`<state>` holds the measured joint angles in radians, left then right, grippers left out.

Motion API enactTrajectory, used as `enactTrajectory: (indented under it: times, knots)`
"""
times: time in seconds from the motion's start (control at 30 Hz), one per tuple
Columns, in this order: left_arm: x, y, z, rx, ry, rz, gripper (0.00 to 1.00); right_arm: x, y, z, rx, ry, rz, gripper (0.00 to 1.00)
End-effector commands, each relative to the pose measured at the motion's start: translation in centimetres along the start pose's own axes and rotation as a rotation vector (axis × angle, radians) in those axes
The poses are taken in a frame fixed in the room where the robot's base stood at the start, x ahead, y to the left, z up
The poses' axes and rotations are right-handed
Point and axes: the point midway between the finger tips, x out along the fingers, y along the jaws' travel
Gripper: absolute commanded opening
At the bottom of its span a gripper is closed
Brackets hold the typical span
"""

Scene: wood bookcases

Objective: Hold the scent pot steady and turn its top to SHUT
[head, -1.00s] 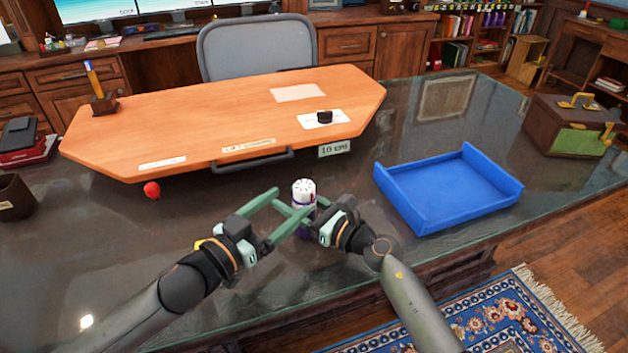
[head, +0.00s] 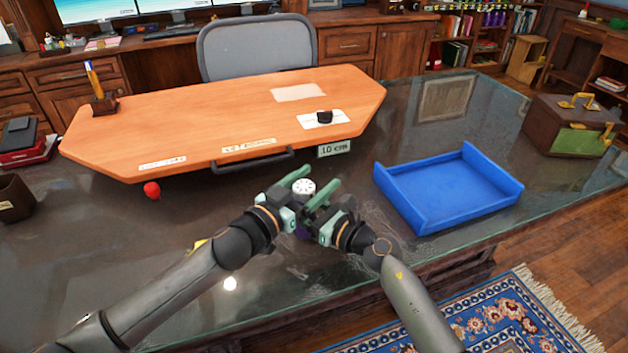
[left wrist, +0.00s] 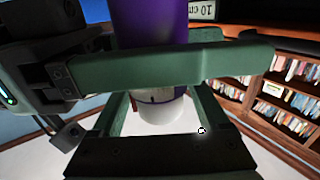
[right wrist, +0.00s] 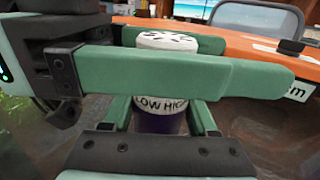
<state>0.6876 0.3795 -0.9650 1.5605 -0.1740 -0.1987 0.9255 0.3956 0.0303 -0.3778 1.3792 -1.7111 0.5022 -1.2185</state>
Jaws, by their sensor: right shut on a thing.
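The scent pot stands upright on the glass desk, with a white, slotted top (head: 304,187) and a purple body (left wrist: 150,20). In the right wrist view, part of the lettering "LOW HIG" shows on its white band (right wrist: 160,105); SHUT is not visible. My left gripper (head: 318,179) has its fingers on either side of the pot near the top, open, with no clear contact. My right gripper (head: 308,222) is shut on the pot from the right; its fingers are partly hidden in the head view. Green fingers cover the pot's middle in both wrist views.
A blue tray (head: 402,200) lies to the right on the glass desk. Behind the pot is a raised orange wood board (head: 215,125) with a dark handle and a "10 cm" tag (head: 334,149). A red ball (head: 152,190) is at the left.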

Motion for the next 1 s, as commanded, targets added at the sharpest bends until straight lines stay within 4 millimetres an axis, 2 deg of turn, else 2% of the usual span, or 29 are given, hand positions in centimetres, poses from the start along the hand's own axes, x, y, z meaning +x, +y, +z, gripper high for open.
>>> enactTrajectory:
  times: [0.07, 0.67, 1.0]
  knots:
    - [-0.02, 0.00, 0.00, 0.000, 0.000, 0.000, 0.68, -0.01, -0.03, -0.03, 0.000, 0.001, -0.001, 0.00]
    - [-0.04, -0.01, 0.02, 0.000, 0.000, 0.000, 0.00, -0.02, -0.05, -0.03, 0.000, 0.001, -0.001, 0.00]
    - [0.05, 0.19, 0.05, 0.005, -0.002, 0.042, 0.00, -0.02, -0.05, -0.03, 0.000, 0.001, -0.001, 0.00]
